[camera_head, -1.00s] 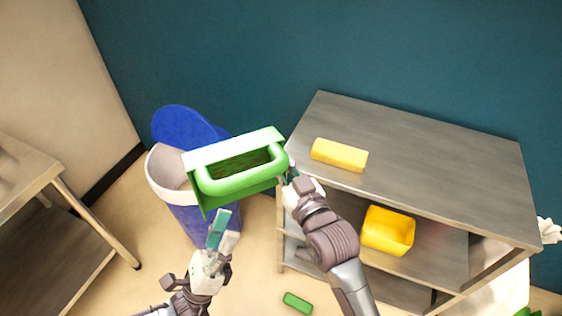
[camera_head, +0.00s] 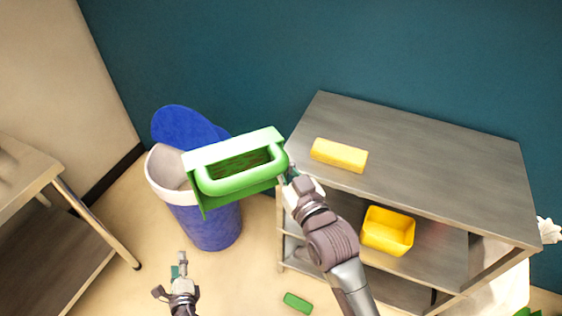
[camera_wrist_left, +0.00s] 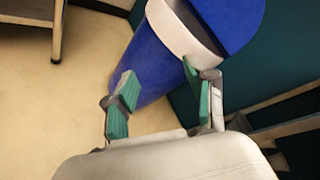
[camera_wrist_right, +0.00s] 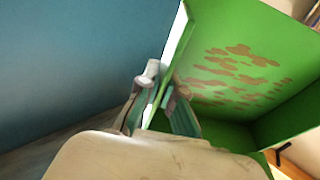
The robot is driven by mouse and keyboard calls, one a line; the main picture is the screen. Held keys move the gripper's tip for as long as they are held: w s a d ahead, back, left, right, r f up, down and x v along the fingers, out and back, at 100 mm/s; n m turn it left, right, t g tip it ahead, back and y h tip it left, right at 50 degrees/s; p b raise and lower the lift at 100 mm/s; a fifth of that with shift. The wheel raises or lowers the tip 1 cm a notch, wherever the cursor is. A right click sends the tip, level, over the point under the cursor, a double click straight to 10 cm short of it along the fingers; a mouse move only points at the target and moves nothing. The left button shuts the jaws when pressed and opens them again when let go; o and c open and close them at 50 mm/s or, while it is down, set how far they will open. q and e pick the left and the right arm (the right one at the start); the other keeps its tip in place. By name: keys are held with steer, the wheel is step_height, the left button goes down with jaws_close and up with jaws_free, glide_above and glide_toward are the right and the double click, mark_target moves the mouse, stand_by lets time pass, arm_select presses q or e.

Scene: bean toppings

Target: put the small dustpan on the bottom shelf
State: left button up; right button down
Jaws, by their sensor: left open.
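A green dustpan (camera_head: 207,160) with a looped handle and brown patches inside is held up beside the steel shelf unit (camera_head: 430,165), above the bin. My right gripper (camera_head: 290,172) is shut on its right edge; the right wrist view shows the fingers (camera_wrist_right: 165,98) pinching the thin wall of the green dustpan (camera_wrist_right: 275,55). My left gripper (camera_head: 178,264) is open and empty, low in front of the bin; it also shows in the left wrist view (camera_wrist_left: 160,85). The bottom shelf is partly hidden by my right arm.
A blue bin (camera_head: 212,228) with a white rim and open lid stands below the dustpan. A yellow block (camera_head: 339,155) lies on the shelf unit's top; a yellow container (camera_head: 388,231) sits on a shelf below. A green block (camera_head: 297,302) lies on the floor. A steel table (camera_head: 25,180) stands left.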

arm_select(q)
steer(key=s+a+f+n+g+h, duration=0.15)
steer(key=s+f+n+g, duration=0.65)
steer(key=s+f, duration=0.85)
steer(key=s+d+f+n+g+h, duration=0.2)
steer(key=s+d+f+n, duration=0.2)
steer(key=s, duration=0.5)
steer(key=s+d+f+n+g+h, duration=0.2)
steer(key=s+n, duration=0.4)
steer(key=s, duration=0.3)
step_height(320, 180, down, 3)
steer(key=d+g, duration=0.1)
steer(key=d, duration=0.1)
steer(key=shift+d+r, duration=0.2)
steer(key=shift+d, duration=0.1)
arm_select(e)
steer(key=s+d+f+m+t+h, duration=0.1)
steer(key=s+d+m+h, duration=0.1)
steer(key=s+d+h, duration=0.2)
steer(key=s+d+f+m+h, duration=0.1)
steer(key=s+d+m+h, duration=0.2)
steer(key=s+d, duration=0.7)
steer(key=d, duration=0.5)
steer(key=shift+s+d+t+h, duration=0.25)
steer(key=shift+d+t+h, duration=0.15)
steer(key=shift+a, duration=0.1)
